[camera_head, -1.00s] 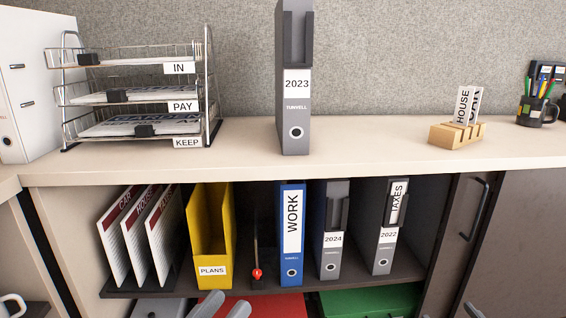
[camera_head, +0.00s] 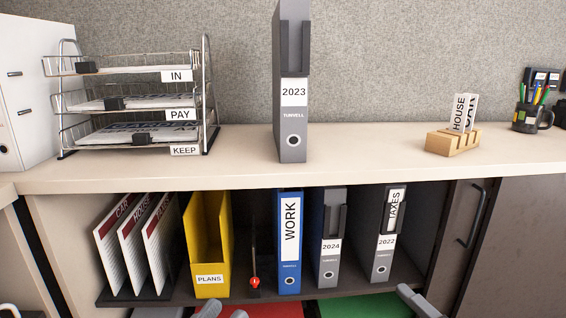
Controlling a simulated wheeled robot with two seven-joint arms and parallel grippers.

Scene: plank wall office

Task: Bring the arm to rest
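My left gripper (camera_head: 224,310) shows only at the bottom edge, below the shelf. Its two grey fingertips stand apart with nothing seen between them, and most of it is cut off by the frame. A grey part of my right gripper (camera_head: 418,301) shows at the bottom right, in front of the lower shelf. Its fingers cannot be made out. The grey 2023 binder (camera_head: 293,130) stands upright on the cabinet top, with neither gripper near it.
The cabinet top (camera_head: 350,165) also holds a wire letter tray (camera_head: 185,151), a wooden card holder (camera_head: 452,143) and a pen mug (camera_head: 526,119). The open shelf holds a yellow PLANS file (camera_head: 210,260), the blue WORK binder (camera_head: 289,260), the 2024 (camera_head: 329,268) and 2022 binders (camera_head: 382,262).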

